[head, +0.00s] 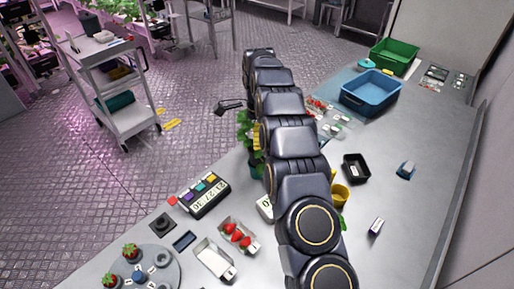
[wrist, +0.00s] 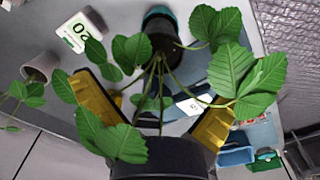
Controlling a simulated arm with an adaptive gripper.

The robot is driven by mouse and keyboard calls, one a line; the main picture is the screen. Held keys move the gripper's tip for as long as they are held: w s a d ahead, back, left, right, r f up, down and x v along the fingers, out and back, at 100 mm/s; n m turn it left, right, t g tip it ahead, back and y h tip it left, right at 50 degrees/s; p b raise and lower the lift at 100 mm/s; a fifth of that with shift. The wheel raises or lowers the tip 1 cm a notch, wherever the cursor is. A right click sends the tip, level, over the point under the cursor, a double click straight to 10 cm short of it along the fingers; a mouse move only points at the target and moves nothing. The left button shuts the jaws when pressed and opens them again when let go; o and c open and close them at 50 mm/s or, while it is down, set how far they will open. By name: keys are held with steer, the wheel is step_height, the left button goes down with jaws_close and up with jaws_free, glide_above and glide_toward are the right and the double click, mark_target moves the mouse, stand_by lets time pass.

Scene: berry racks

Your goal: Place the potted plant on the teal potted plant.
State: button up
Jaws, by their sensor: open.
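A leafy green plant (wrist: 232,68) fills much of the wrist view. Its stems run to a dark pot with a teal part (wrist: 162,14). In the head view, green leaves (head: 243,123) and a teal pot (head: 256,171) show beside my arm, partly hidden by it. My gripper (wrist: 155,108) is open, its yellow fingers on either side of the stems and leaves. I cannot tell whether they touch. A second plant in a greyish pot (wrist: 41,66) stands at the left of the wrist view.
The worktop (head: 420,190) holds a blue crate (head: 371,93), a green crate (head: 394,57), a black tray (head: 356,167), a strawberry punnet (head: 239,236) and a timer box (head: 205,194). The worktop's right side is mostly clear.

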step_height(320, 180, up, 4)
steer(key=shift+w+r, duration=0.1)
steer(key=shift+r, duration=0.05)
steer(key=shift+s+r, duration=0.2)
steer(key=shift+r, duration=0.35)
steer(key=s+d+r+n+g, duration=0.1)
steer(key=s+r+n, duration=0.45)
steer(key=s, duration=0.35)
steer(key=s+d+r+n, duration=0.1)
steer(key=s+r+n, duration=0.3)
steer(key=s+r, duration=0.3)
steer(key=s+d+f+n, duration=0.1)
steer(key=s+n, duration=0.3)
steer(key=s, duration=1)
steer(key=s+d+f+n, duration=0.2)
steer(key=s+d+n, duration=0.1)
steer(key=s, duration=1)
steer(key=shift+s+d+n+g, duration=0.2)
steer(key=shift+s+n+g, duration=0.2)
steer(key=shift+n, duration=0.25)
